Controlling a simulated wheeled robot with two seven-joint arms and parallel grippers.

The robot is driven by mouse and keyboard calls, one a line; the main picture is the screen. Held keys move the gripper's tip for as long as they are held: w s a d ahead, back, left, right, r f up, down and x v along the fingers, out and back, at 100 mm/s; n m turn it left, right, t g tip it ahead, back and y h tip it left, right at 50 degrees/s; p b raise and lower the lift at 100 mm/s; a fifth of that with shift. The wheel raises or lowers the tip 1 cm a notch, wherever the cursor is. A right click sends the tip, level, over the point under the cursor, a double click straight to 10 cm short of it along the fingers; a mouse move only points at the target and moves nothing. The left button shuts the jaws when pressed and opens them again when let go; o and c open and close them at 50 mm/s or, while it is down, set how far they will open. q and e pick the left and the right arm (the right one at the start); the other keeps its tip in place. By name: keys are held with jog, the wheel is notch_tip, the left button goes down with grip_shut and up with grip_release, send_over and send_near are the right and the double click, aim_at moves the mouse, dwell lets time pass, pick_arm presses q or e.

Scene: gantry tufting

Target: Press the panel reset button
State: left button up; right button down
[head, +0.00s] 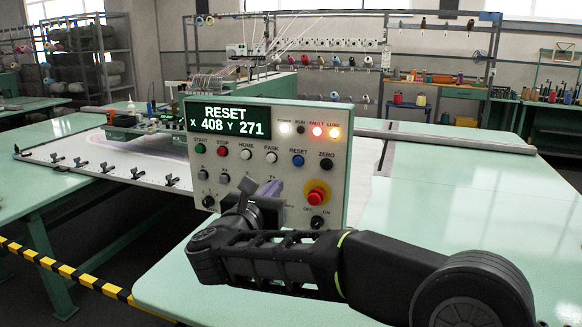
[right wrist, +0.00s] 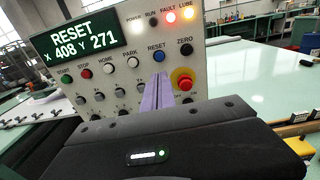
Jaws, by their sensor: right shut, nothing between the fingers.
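The grey control panel (head: 335,190) stands upright on the pale green table. Its blue RESET button (head: 298,160) is in the upper button row, between PARK and ZERO; it also shows in the right wrist view (right wrist: 156,56). The display (head: 227,119) reads RESET, X 408 Y 271. My right gripper (head: 272,187) is shut and empty, its purple fingers in front of the panel. In the right wrist view the fingertips (right wrist: 159,78) appear just below the RESET button, apart from it in the picture. The gap to the panel face is hard to judge. My left gripper is not in view.
A red emergency stop (head: 316,195) on a yellow base sits right of the fingers. The POWER, FAULT and LUBE lamps are lit; RUN is dark. The tabletop (head: 440,200) to the right is clear. Yellow-black striped edging (head: 65,270) runs at the lower left.

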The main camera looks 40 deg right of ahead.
jog(key=p, duration=0.6)
send_near(298, 162)
jog(key=x, duration=0.5)
jog(key=shift+d+r, duration=0.1)
jog(key=shift+d, duration=0.05)
jog(key=shift+w+d, duration=0.45)
jog(key=shift+d, duration=0.05)
jog(key=shift+w+d+f, duration=0.1)
jog(key=shift+f, duration=0.1)
